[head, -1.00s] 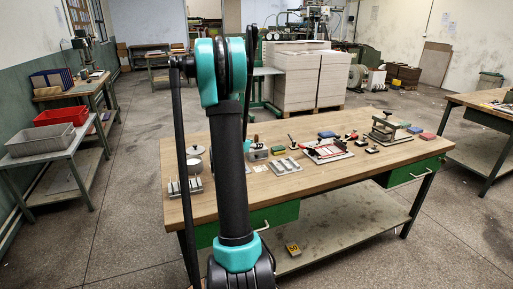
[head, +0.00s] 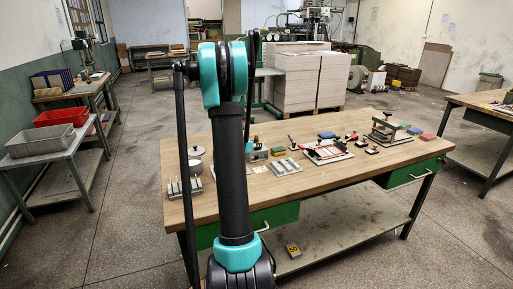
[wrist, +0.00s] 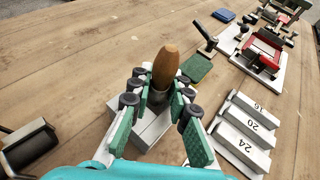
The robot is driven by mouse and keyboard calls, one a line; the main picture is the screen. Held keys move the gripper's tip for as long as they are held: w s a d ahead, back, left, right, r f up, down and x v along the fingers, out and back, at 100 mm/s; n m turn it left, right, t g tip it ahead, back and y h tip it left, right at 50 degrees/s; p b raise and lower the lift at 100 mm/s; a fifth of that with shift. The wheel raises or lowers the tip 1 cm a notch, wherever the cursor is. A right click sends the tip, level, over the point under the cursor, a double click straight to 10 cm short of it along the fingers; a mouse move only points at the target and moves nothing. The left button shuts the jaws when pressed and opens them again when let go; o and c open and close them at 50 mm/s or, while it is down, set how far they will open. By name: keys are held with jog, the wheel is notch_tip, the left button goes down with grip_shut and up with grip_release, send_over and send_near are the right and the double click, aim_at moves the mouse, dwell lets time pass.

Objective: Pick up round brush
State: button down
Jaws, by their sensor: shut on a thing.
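The round brush shows in the wrist view as an upright wooden handle (wrist: 166,66) with a dark collar below it. My gripper (wrist: 158,98) is shut around the brush just under the wood, one green-padded finger on each side. The brush stands over a light grey block (wrist: 150,132); I cannot tell whether it still touches the block. Its lower end is hidden by the block and fingers. In the head view the handle (head: 256,139) and the block (head: 259,154) show just right of my arm, which hides most of my gripper.
Right of the block lies a grey stepped block (wrist: 240,128) marked 16, 20 and 24. A green pad (wrist: 198,67) and a red-framed fixture (wrist: 262,52) lie farther off. A dark roller (wrist: 28,145) is at lower left. The bench (wrist: 70,75) is bare at upper left.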

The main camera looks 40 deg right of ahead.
notch_tip(320, 180, up, 20)
dwell(0.6)
dwell(1.8)
